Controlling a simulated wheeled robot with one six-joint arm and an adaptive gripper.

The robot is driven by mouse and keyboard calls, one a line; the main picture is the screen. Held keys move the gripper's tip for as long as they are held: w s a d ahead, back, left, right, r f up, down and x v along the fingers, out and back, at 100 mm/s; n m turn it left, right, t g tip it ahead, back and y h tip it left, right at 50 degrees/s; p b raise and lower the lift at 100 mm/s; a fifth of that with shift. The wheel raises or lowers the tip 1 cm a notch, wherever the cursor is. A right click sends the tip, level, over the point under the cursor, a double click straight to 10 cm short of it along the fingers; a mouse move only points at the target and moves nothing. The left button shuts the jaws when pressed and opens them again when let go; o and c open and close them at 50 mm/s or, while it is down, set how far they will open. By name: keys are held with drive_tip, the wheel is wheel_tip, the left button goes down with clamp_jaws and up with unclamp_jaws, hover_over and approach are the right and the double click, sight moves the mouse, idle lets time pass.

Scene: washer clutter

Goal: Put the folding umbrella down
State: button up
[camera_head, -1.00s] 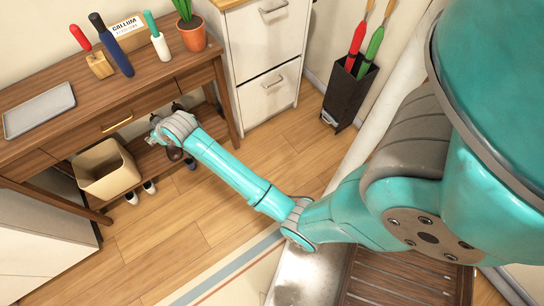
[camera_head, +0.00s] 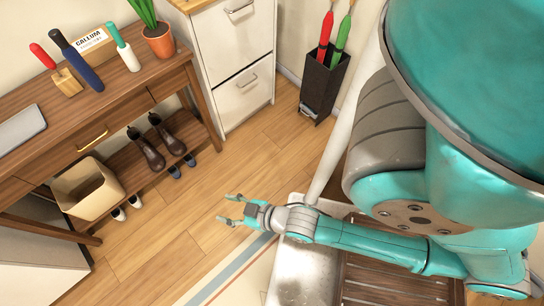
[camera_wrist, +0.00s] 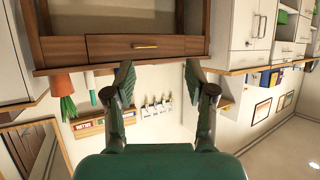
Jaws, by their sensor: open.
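A dark blue, long item with a slim black end, which looks like the folding umbrella (camera_head: 78,62), is on the brown console table (camera_head: 135,89). I cannot tell whether it stands or lies there. My gripper (camera_head: 228,209) is open and empty, over the floor in front of the table and well apart from the blue item. In the wrist view my gripper (camera_wrist: 158,78) shows spread fingers with nothing between them. That view is upside down and shows the table's drawer front (camera_wrist: 145,46); the blue item cannot be made out there.
On the table are a red-handled tool (camera_head: 43,56), a green-and-white bottle-like item (camera_head: 124,50), a potted plant (camera_head: 158,42) and a grey tray (camera_head: 20,128). Below are a bin (camera_head: 88,192) and boots (camera_head: 150,150). A stand (camera_head: 320,84) holds red and green umbrellas. The middle floor is clear.

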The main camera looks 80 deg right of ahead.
drive_tip(key=s+a+r+t+y, duration=0.1)
drive_tip(key=s+a+r, duration=0.1)
drive_tip(key=s+r, duration=1.2)
drive_tip(key=shift+s+n+t, duration=0.2)
drive_tip(key=shift+n+t, duration=0.2)
